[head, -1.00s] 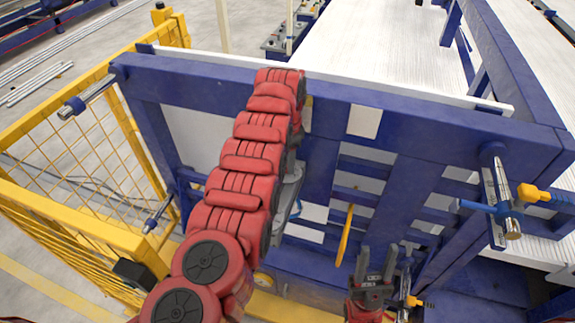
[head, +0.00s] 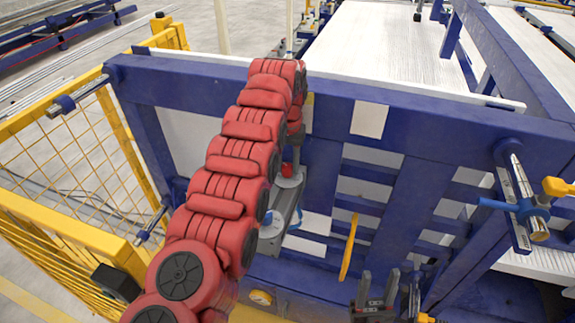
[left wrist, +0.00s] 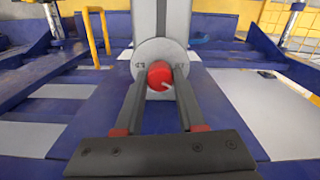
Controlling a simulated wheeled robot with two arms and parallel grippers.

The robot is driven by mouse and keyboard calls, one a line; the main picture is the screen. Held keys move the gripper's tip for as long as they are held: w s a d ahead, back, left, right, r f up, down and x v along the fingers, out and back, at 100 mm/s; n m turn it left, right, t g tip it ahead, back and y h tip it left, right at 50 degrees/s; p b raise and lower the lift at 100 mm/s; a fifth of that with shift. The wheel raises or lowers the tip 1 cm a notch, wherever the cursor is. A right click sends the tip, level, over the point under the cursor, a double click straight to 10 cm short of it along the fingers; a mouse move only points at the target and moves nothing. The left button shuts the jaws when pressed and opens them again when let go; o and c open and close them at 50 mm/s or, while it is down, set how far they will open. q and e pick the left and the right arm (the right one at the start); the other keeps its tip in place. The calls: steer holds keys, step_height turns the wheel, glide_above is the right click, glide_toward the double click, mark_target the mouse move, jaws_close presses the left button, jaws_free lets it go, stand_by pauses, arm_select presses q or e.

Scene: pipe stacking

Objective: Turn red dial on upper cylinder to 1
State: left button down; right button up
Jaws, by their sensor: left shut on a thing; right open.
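The red dial (left wrist: 159,73) sits on a round grey plate (left wrist: 160,50) with small number marks that are too blurred to read surely. A pale mark on the dial points to the lower right. My left gripper (left wrist: 160,78) is shut on the dial, one finger at each side. In the head view the red dial (head: 287,170) shows beside my left arm on a grey cylinder housing (head: 283,203); my arm hides most of the left gripper there. My right gripper (head: 375,293) is open and empty at the bottom edge.
A blue frame (head: 330,115) with a white panel stands around the work spot. A yellow handle (head: 349,247) hangs right of the housing. A yellow mesh fence (head: 75,215) is at left. A metal cylinder with a blue handle (head: 512,205) sticks out at right.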

arm_select(q)
steer(key=n, duration=0.3)
steer(key=shift+r+n, duration=0.1)
steer(key=shift+n, duration=2.2)
steer(key=c, duration=0.5)
jaws_free()
